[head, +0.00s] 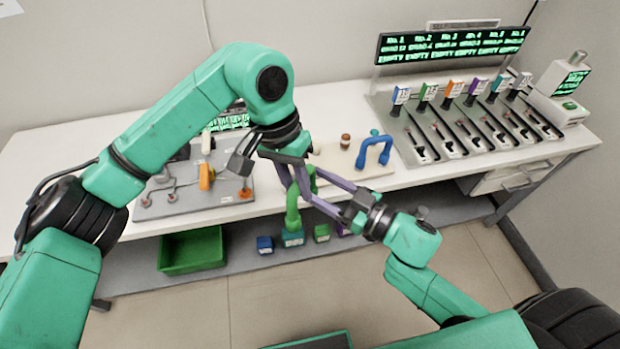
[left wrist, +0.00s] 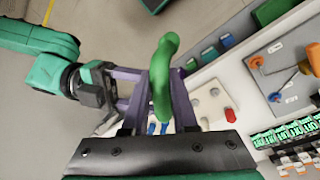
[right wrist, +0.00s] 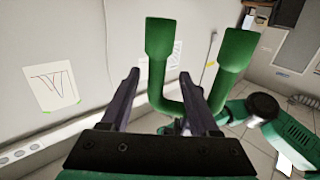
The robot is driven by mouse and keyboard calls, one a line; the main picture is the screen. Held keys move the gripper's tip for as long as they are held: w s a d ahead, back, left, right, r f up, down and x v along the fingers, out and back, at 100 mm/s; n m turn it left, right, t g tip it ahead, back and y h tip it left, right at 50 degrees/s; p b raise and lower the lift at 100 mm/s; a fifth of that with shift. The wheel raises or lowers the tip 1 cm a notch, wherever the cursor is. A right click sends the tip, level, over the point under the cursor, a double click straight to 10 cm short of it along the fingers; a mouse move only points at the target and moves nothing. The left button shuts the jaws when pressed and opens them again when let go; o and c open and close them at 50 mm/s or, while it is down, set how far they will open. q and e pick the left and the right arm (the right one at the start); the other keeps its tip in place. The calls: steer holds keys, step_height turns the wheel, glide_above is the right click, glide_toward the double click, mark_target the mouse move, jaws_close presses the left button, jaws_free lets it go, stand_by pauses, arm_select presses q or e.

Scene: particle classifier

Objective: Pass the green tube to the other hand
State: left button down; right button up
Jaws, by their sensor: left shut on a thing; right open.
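The green tube (head: 293,208) is a bent, U-shaped tube with wider ends. It hangs in front of the bench, and my left gripper (head: 299,185) is shut on it from above. In the left wrist view the tube (left wrist: 163,80) stands up between the fingers. My right gripper (head: 314,184) reaches in from the right, open, with its fingers close to the tube.
A blue U-shaped tube (head: 374,151) stands on a pale board on the bench. A grey board (head: 180,205) with orange knobs is at left. A rack with a display (head: 450,45) is at back right. A green bin (head: 190,252) and several small coloured boxes sit on the lower shelf.

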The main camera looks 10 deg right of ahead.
steer(key=shift+x, duration=1.25)
jaws_close()
arm_select(q)
steer(key=c, duration=0.6)
jaws_free()
